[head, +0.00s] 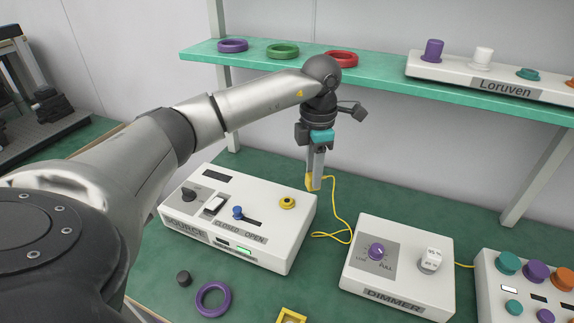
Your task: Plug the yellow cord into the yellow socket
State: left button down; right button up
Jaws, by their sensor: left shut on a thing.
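My left gripper (315,182) points down behind the source box, shut on the yellow plug (309,182) of the yellow cord (343,213). The cord runs from the plug down to the green table and lies in a loose loop between the source box and the dimmer box. The yellow socket (287,202) is a round ring on the top of the white source box (270,250), near its right end. The plug is apart from the socket, to its right and further back in the picture. The right gripper is not in view.
A white dimmer box (360,287) stands right of the source box, with a button panel (490,290) beyond it. A purple ring (213,300), a small dark knob (183,278) and a yellow square piece (291,315) lie in front. A green shelf (390,82) with rings crosses behind.

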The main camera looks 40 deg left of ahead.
pick_arm(q)
jog(key=a+f+n, duration=0.2)
jog(key=a+n, duration=0.5)
jog(key=n, duration=0.3)
jog(key=shift+a+f+n, duration=0.3)
jog(key=shift+a, duration=0.05)
jog(key=shift+f, duration=0.15)
notch_tip(320, 180, down, 6)
jog(key=b, duration=0.5)
jog(key=shift+r, duration=0.2)
jog(key=shift+p, duration=0.7)
dwell(1.3)
jog(key=shift+f+b, duration=0.4)
jog(key=shift+f, duration=0.2)
dwell(0.4)
jog(key=shift+c, duration=2.3)
grip_release()
